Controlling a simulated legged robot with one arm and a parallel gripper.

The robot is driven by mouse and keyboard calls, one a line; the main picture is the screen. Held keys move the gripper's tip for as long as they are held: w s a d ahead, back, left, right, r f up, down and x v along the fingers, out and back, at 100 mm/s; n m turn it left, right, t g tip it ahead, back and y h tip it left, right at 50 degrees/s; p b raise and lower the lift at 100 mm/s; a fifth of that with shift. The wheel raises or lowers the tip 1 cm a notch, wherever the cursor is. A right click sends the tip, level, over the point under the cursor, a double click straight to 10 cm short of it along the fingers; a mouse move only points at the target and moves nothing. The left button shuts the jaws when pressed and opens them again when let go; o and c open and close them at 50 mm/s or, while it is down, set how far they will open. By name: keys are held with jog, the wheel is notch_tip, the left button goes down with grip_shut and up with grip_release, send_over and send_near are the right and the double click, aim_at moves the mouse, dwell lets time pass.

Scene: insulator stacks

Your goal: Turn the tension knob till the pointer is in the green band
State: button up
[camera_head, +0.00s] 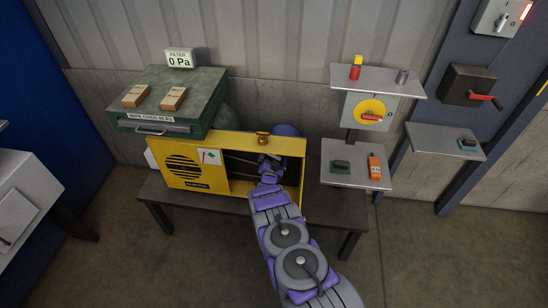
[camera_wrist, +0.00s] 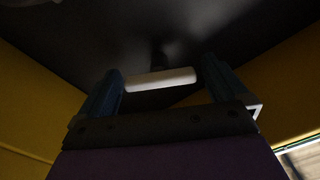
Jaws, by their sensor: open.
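A yellow housing (camera_head: 232,140) with a black round grille stands on the bench, its right part an open bay. A small brass knob (camera_head: 263,139) sits on its top edge; I cannot tell whether it is the tension knob. A small white plate (camera_head: 209,157) with green and red marks is on its front; no pointer can be made out. My gripper (camera_head: 269,163) reaches into the open bay, below the brass knob. In the wrist view its two blue fingers (camera_wrist: 162,72) are apart, with a pale bar (camera_wrist: 160,80) showing between them against a dark wall. Contact cannot be told.
A green case (camera_head: 205,100) with two wooden blocks stands behind the housing. To the right are a shelf (camera_head: 345,178) with an orange tool and a yellow-dial box (camera_head: 372,112). The bay's yellow walls (camera_wrist: 290,75) are close on both sides.

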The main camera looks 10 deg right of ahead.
jog(key=shift+w+d, duration=0.1)
jog(key=shift+w, duration=0.15)
jog(key=c, duration=1)
jog(key=shift+m, duration=0.3)
jog(key=m+p, duration=0.3)
jog(key=m, duration=0.2)
jog(key=shift+s+d, duration=0.1)
jog(key=shift+f+m+p, duration=0.2)
jog(key=shift+m+p, duration=0.15)
jog(key=shift+m, duration=0.75)
